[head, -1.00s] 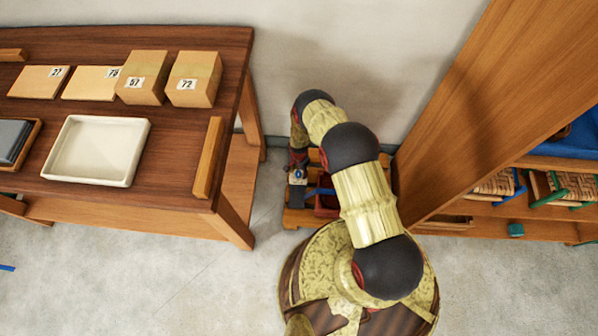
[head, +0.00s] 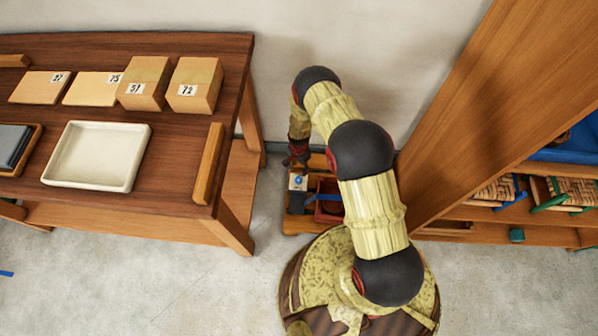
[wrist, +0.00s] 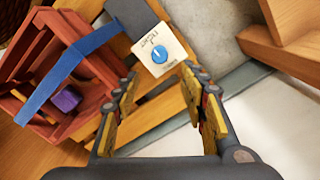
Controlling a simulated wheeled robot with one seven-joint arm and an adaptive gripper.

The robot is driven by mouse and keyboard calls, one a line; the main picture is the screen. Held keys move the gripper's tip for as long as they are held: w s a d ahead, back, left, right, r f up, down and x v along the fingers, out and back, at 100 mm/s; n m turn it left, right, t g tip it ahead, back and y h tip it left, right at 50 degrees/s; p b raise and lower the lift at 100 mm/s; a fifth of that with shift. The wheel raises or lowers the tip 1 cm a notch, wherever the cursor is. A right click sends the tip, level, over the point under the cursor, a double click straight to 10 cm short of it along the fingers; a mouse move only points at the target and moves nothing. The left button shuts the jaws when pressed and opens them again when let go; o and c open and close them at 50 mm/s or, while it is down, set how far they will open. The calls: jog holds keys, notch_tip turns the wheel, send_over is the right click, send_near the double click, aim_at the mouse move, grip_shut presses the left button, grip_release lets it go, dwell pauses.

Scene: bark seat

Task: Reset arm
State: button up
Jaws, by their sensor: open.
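My gripper (wrist: 160,110) is open and empty in the wrist view, with its two fingers apart. In the head view my gripper (head: 297,155) hangs at the end of the bent arm, above the far end of a low wooden stand (head: 290,226). A small white box with a blue dial (wrist: 158,52) lies just beyond the fingertips in the wrist view, apart from them. It also shows below my gripper in the head view (head: 298,182).
A red slatted crate (wrist: 98,92) with a blue strap (wrist: 68,82) stands beside the box, with a purple block (wrist: 67,100) inside. A wooden table (head: 190,140) with boxes and a white tray (head: 70,180) is left. A tall wooden shelf (head: 480,110) is right.

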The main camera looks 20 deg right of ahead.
jog(key=shift+r, duration=0.7)
jog(key=s+r+n+g, duration=0.3)
jog(key=s+r+n, duration=0.15)
jog(key=s, duration=0.55)
jog(key=s+r+n+p, duration=0.1)
jog(key=s+r+n, duration=0.15)
jog(key=r, duration=1.55)
jog(key=s+r+n+p, duration=0.1)
jog(key=r+n, duration=0.2)
jog(key=r, duration=1.5)
jog(key=s+r+n+t+p, duration=0.1)
jog(key=s+r+t, duration=0.3)
jog(key=r, duration=1.4)
jog(key=s+r+t+p, duration=0.4)
jog(key=s+r, duration=0.6)
jog(key=r, duration=0.8)
jog(key=shift+a+n+t, duration=0.15)
jog(key=shift+n+t, duration=0.15)
jog(key=shift+n, duration=0.1)
